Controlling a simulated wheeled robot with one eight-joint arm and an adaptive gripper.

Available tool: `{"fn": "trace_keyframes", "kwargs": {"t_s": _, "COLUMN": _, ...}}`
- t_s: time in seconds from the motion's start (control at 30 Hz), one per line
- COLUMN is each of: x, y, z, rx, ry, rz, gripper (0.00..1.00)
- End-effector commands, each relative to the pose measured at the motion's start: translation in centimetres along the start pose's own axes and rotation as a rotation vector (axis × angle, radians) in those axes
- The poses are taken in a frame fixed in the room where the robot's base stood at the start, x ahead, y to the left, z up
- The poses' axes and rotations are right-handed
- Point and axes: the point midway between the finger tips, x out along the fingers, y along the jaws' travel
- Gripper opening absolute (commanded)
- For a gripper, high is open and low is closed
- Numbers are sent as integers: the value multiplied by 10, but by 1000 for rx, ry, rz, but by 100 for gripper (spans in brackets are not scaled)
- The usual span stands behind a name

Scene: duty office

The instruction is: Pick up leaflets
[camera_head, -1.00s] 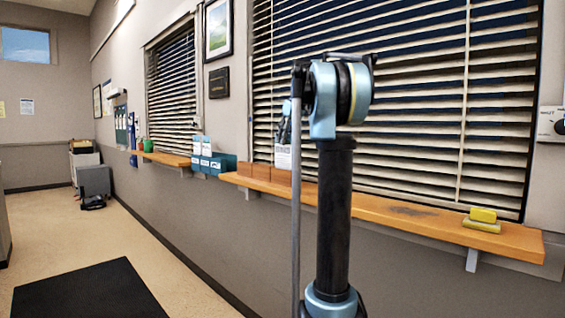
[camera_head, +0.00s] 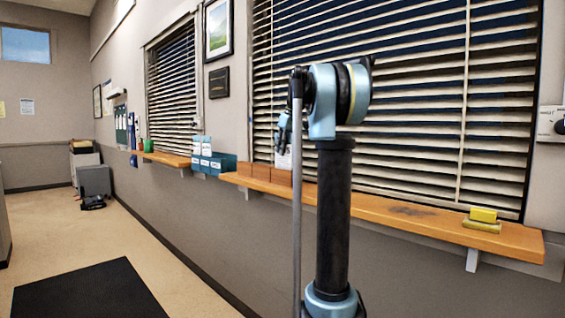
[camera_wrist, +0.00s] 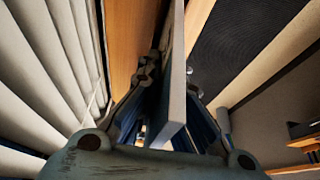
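A thin, pale upright slab, which looks like the leaflets (camera_wrist: 178,75), stands between the two fingers of my gripper (camera_wrist: 170,72) in the wrist view. Its near edge reaches back toward the palm. One finger is on each side, close to it; I cannot tell whether both touch it. In the head view my gripper (camera_head: 284,130) is partly hidden behind my arm.
Brown blocks (camera_head: 262,172) stand on the ledge left of my arm. A yellow block (camera_head: 483,215) lies near its right end. Teal boxes with white cards (camera_head: 213,164) stand farther left. Window blinds (camera_head: 420,100) are close behind the ledge.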

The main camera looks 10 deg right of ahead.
Motion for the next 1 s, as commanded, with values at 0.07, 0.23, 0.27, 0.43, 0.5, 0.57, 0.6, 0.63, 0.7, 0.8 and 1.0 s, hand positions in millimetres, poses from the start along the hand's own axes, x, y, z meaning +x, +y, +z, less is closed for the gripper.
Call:
{"fn": "trace_keyframes", "kwargs": {"t_s": 0.07, "x": 0, "y": 0, "z": 0, "rx": 0, "ry": 0, "rz": 0, "gripper": 0}}
{"fn": "trace_keyframes", "kwargs": {"t_s": 0.23, "x": 0, "y": 0, "z": 0, "rx": 0, "ry": 0, "rz": 0, "gripper": 0}}
{"fn": "trace_keyframes", "kwargs": {"t_s": 0.27, "x": 0, "y": 0, "z": 0, "rx": 0, "ry": 0, "rz": 0, "gripper": 0}}
{"fn": "trace_keyframes", "kwargs": {"t_s": 0.43, "x": -10, "y": 0, "z": -4, "rx": 0, "ry": 0, "rz": 0, "gripper": 0}}
{"fn": "trace_keyframes", "kwargs": {"t_s": 0.5, "x": -18, "y": 0, "z": -8, "rx": 0, "ry": 0, "rz": 0, "gripper": 0}}
{"fn": "trace_keyframes", "kwargs": {"t_s": 0.57, "x": -28, "y": 0, "z": -11, "rx": 0, "ry": 0, "rz": 0, "gripper": 0}}
{"fn": "trace_keyframes", "kwargs": {"t_s": 0.6, "x": -34, "y": 0, "z": -14, "rx": 0, "ry": 0, "rz": 0, "gripper": 0}}
{"fn": "trace_keyframes", "kwargs": {"t_s": 0.63, "x": -40, "y": 0, "z": -16, "rx": 0, "ry": 0, "rz": 0, "gripper": 0}}
{"fn": "trace_keyframes", "kwargs": {"t_s": 0.7, "x": -51, "y": 0, "z": -21, "rx": 0, "ry": 0, "rz": 0, "gripper": 0}}
{"fn": "trace_keyframes", "kwargs": {"t_s": 0.8, "x": -66, "y": 0, "z": -28, "rx": 0, "ry": 0, "rz": 0, "gripper": 0}}
{"fn": "trace_keyframes", "kwargs": {"t_s": 1.0, "x": -86, "y": 0, "z": -36, "rx": 0, "ry": 0, "rz": 0, "gripper": 0}}
